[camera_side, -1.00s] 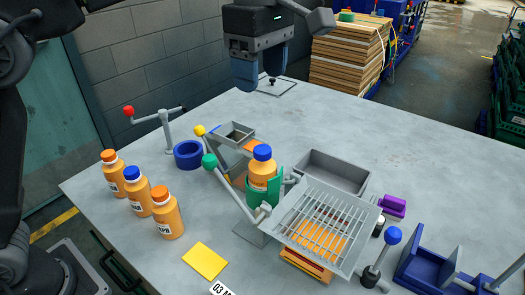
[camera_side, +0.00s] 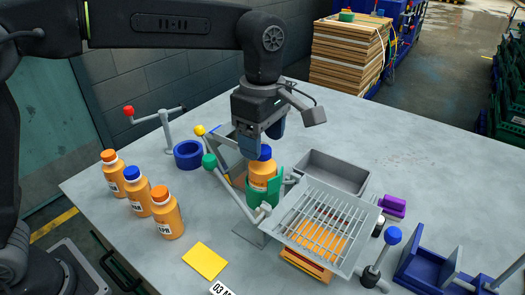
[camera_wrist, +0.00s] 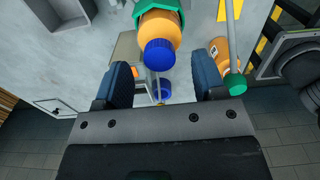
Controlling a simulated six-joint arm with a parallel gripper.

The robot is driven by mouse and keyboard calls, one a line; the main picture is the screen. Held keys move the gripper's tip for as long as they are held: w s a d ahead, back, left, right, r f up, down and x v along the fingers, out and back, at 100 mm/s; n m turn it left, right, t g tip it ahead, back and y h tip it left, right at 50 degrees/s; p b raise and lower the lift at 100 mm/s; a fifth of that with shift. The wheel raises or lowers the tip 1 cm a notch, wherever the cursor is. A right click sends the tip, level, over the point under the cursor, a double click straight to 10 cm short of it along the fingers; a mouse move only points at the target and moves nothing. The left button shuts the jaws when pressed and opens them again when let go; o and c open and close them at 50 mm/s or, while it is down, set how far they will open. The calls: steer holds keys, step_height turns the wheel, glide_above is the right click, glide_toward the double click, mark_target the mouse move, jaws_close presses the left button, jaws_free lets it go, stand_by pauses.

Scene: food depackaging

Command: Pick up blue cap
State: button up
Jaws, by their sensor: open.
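The blue cap (camera_side: 265,152) sits on an orange bottle (camera_side: 262,176), which stands upright in a green holder (camera_side: 278,188). In the wrist view the blue cap (camera_wrist: 160,53) shows at the end of the bottle (camera_wrist: 157,27), ahead of and between the finger lines. My gripper (camera_side: 262,140) is just above and beside the cap in the side view, with a finger partly in front of it. In the wrist view my gripper (camera_wrist: 163,85) has its two blue-grey fingers wide apart with nothing held. I cannot tell whether a finger touches the cap.
Several loose bottles stand at the left, one with another blue cap (camera_side: 131,173). A blue ring (camera_side: 188,155) lies behind them. A slotted grate (camera_side: 325,222) and grey tray (camera_side: 333,172) stand to the right.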

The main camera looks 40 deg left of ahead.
steer(key=shift+f, duration=0.9)
steer(key=shift+c, duration=0.2)
steer(key=c, duration=1)
steer(key=shift+r, duration=0.15)
